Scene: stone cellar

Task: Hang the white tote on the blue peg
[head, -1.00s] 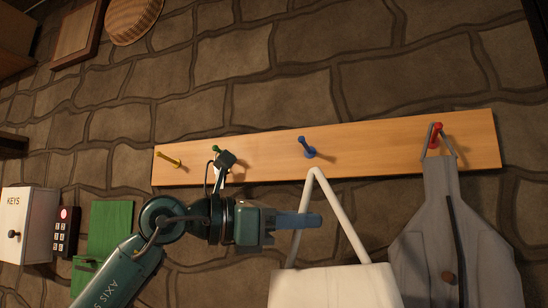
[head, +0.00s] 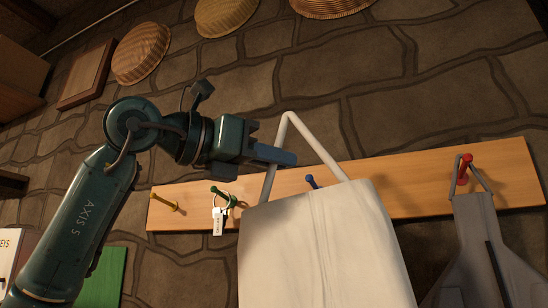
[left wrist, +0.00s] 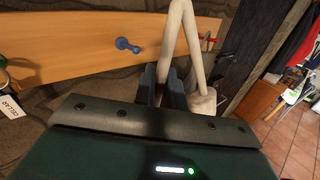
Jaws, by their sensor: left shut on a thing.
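My left gripper (head: 275,155) is shut on the left side of the white tote's handle loop. The white tote (head: 325,250) hangs below it in front of the wooden rack. The blue peg (head: 311,182) shows through the opening of the handle in the head view, just above the tote's top edge. The top of the loop is above the peg in that view. In the left wrist view the blue peg (left wrist: 128,45) is left of the white handle (left wrist: 180,40), apart from it. My right gripper is not in view.
The wooden peg rack (head: 400,185) also has a yellow peg (head: 164,202), a green peg (head: 222,196) with a tagged key, and a red peg (head: 462,168) holding a grey apron (head: 475,250). Woven baskets (head: 142,53) hang higher on the stone wall.

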